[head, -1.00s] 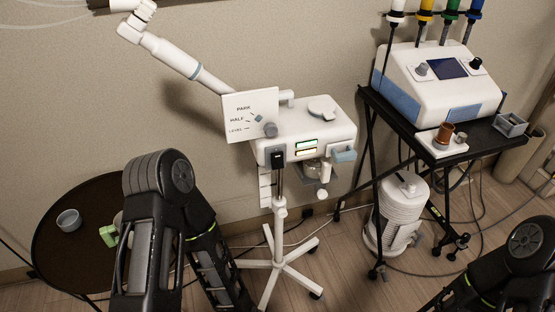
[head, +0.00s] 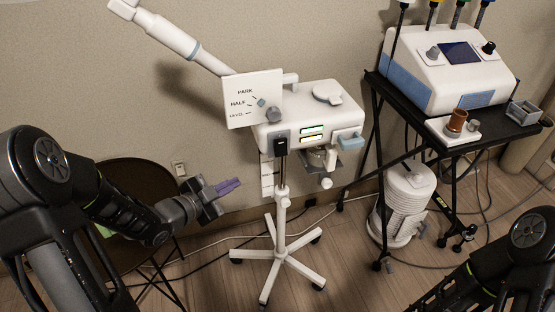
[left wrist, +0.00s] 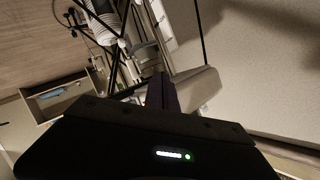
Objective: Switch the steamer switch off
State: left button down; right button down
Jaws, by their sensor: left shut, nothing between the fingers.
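The white steamer (head: 325,109) stands on a wheeled pole in the middle of the head view. I cannot tell which position the switch is in. My left gripper (head: 237,184) is shut and empty, its purple fingers pointing right toward the pole. It is lower and to the left of the switch, apart from it. The closed fingers also show in the left wrist view (left wrist: 161,84). My right arm shows at the lower right, but its gripper is out of view.
A sign (head: 253,99) with PARK, HALF and LEVEL marks and a grey knob (head: 273,115) stand above the switch. A black cart (head: 487,137) with a white machine (head: 448,70) is at the right. A dark round table (head: 140,172) is behind my left arm.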

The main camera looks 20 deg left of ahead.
aim_at(281, 148)
pick_arm(q)
jog(key=s+d+r+m+g+h, duration=0.1)
jog(key=s+d+r+m+h, duration=0.2)
jog(key=d+r+m+h, duration=0.3)
jog(key=r+m+h, duration=0.1)
jog(key=m, duration=0.4)
jog(key=shift+s+r+m, duration=0.25)
jog(key=shift+s+m, duration=0.1)
jog(key=shift+m, duration=0.05)
pick_arm(e)
jog(key=shift+w+a, duration=0.1)
jog(key=shift+w, duration=0.3)
pick_arm(q)
jog(key=w+d+f+p, duration=0.2)
jog(key=w+d, duration=0.3)
jog(key=w, duration=0.5)
jog(key=shift+w, duration=0.2)
pick_arm(e)
jog(key=shift+r, duration=0.9)
pick_arm(q)
jog(key=shift+f, duration=0.1)
